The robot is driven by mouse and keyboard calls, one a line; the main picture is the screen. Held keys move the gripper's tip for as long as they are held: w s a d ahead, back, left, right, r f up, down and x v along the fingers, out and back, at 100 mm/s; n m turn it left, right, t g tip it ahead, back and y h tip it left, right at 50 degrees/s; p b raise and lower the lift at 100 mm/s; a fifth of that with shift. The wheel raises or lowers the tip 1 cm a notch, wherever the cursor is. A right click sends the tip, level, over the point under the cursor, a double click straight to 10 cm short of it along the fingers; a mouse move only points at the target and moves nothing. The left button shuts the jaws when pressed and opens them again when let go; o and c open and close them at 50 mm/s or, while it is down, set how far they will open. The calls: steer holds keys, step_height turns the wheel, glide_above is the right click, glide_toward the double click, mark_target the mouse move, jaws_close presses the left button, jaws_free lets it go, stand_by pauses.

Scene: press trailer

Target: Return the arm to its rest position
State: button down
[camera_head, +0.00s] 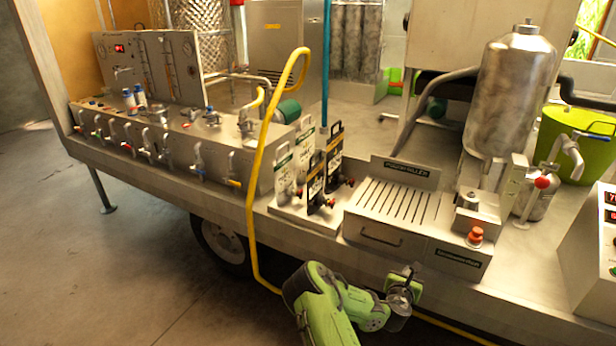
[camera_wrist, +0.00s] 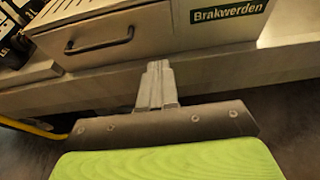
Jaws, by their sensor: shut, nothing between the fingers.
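My green arm comes up from the bottom of the head view. My gripper (camera_head: 411,272) is at its right end, in front of the trailer's edge and below the slatted metal unit. In the wrist view my gripper (camera_wrist: 156,68) shows as grey fingers close together, with nothing between them. They point at the trailer's edge (camera_wrist: 215,85), apart from the drawer (camera_wrist: 100,38) above. Whether the fingers touch the edge I cannot tell.
The floor (camera_head: 130,270) at left is clear.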

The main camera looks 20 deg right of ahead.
steer(key=s+a+r+m+g+y+p, duration=0.1)
steer(key=s+a+r+m+g+y, duration=0.15)
steer(key=a+r+m, duration=0.8)
steer(key=s+a+r+m+g+y+p, duration=0.15)
steer(key=a+r+m+y, duration=0.25)
steer(key=a+r+m, duration=0.65)
steer(key=s+a+r+m+y, duration=0.2)
steer(key=s+a+r, duration=0.2)
steer(key=s+a, duration=0.5)
steer(key=s+a+r+m+t+y, duration=0.1)
steer(key=s+a+r+m+y, duration=0.1)
steer(key=s+a+r, duration=0.3)
steer(key=s+a+y, duration=0.1)
steer(key=s+a, duration=0.3)
steer(key=s, duration=0.2)
steer(key=shift+s, duration=0.2)
